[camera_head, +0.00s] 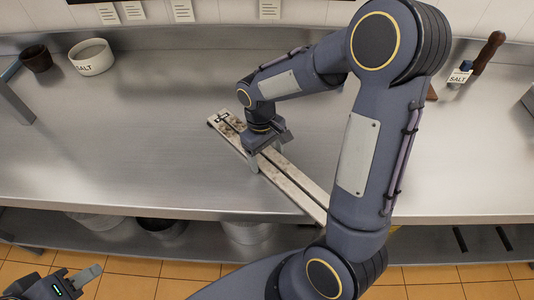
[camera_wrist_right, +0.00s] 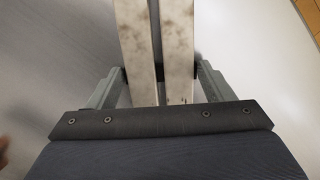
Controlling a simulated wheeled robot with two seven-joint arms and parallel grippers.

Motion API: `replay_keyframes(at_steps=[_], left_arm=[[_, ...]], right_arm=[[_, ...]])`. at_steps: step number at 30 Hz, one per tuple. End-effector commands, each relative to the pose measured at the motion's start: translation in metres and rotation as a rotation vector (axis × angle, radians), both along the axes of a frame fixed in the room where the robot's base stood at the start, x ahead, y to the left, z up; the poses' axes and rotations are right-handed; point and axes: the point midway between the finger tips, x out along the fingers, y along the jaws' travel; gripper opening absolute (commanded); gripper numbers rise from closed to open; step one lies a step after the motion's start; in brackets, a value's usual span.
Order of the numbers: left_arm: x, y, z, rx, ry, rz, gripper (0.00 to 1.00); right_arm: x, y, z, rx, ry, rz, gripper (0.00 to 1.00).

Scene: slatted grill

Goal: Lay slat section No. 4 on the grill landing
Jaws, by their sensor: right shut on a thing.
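The slat section (camera_head: 290,178) is two pale, brown-stained parallel slats with a gap between them and a black mark at the far end. It slants over the steel counter, and its near end passes behind my right arm at the front edge. I cannot tell whether it touches the counter. My right gripper (camera_head: 262,163) is shut on it nearer its far end. In the right wrist view the fingers (camera_wrist_right: 158,78) press the outer sides of both slats (camera_wrist_right: 180,40). My left gripper (camera_head: 85,278) is low at the left, away from the counter; its jaw opening is unclear.
The steel counter (camera_head: 120,150) is clear to the left of the slats. A white salt bowl (camera_head: 91,58) and a dark cup (camera_head: 37,58) stand at the back left. A salt container (camera_head: 459,76) and a wooden-handled tool (camera_head: 488,52) are at the back right. Pots sit on a shelf below.

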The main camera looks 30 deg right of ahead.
Motion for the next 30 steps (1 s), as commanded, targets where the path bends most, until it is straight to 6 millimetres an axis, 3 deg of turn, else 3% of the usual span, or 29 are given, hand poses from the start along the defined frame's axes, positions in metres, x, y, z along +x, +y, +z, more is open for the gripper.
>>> replay_keyframes(at_steps=[1,2,6,14,19,30], left_arm=[[0.000,0.000,-0.002,0.000,0.000,0.000,0.36],[0.000,0.000,-0.002,0.000,0.000,0.000,0.36],[0.000,0.000,-0.001,0.000,0.000,0.000,0.36],[0.000,0.000,-0.001,0.000,0.000,0.000,0.36],[0.000,0.000,0.001,0.000,0.000,0.000,0.36],[0.000,0.000,0.000,0.000,0.000,0.000,0.36]], right_arm=[[0.000,0.000,-0.002,0.000,-0.002,0.000,0.22],[0.000,0.000,-0.003,0.000,0.000,0.000,0.76],[0.000,0.000,-0.002,0.000,0.001,0.000,0.94],[0.000,0.000,-0.002,0.000,0.000,0.000,0.96],[0.002,0.000,0.009,0.000,-0.004,0.000,0.96],[0.013,0.003,0.083,0.001,-0.006,0.000,0.96]])
